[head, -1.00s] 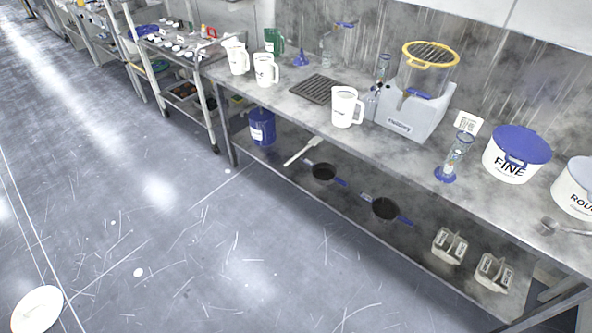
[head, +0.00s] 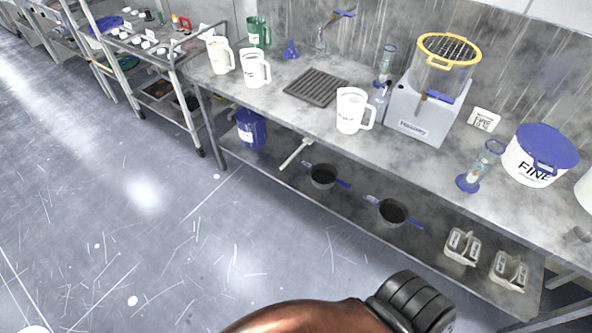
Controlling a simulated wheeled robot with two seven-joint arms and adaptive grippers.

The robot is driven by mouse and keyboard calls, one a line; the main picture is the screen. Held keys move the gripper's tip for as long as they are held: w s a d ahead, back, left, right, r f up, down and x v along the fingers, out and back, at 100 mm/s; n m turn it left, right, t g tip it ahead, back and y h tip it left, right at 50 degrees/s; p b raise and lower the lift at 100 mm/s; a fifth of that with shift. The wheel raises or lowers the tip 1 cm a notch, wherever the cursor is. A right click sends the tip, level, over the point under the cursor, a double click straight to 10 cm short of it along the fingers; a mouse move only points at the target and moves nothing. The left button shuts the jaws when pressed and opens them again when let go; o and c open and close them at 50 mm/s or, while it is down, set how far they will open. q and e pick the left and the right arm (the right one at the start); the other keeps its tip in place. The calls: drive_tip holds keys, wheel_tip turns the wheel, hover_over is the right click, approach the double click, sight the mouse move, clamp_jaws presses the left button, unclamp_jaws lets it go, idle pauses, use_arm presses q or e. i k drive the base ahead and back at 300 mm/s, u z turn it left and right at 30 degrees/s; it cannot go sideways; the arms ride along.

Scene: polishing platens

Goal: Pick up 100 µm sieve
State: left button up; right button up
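Two round, dark pan-like sieves with blue handles lie on the lower shelf of the bench. One sieve (head: 323,177) is to the left, near a white-handled tool. The other sieve (head: 392,212) is further right. I cannot read a mesh size on either, so I cannot tell which is 100 µm. Part of my arm, copper-coloured with a black ribbed end, shows at the bottom edge, over the floor in the picture. No gripper fingers are visible.
The steel bench (head: 300,118) has jugs, a drain grate (head: 316,87), a grey machine with a yellow-rimmed vessel (head: 425,100) and a FINE tub (head: 538,158) on top. Two pale holders (head: 462,246) (head: 509,270) sit on the lower shelf's right. Floor on the left is clear.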

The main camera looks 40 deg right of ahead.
sight(324, 176)
drive_tip(key=i, duration=0.8)
drive_tip(key=z, duration=0.75)
drive_tip(key=i, duration=0.75)
drive_tip(key=z, duration=0.7)
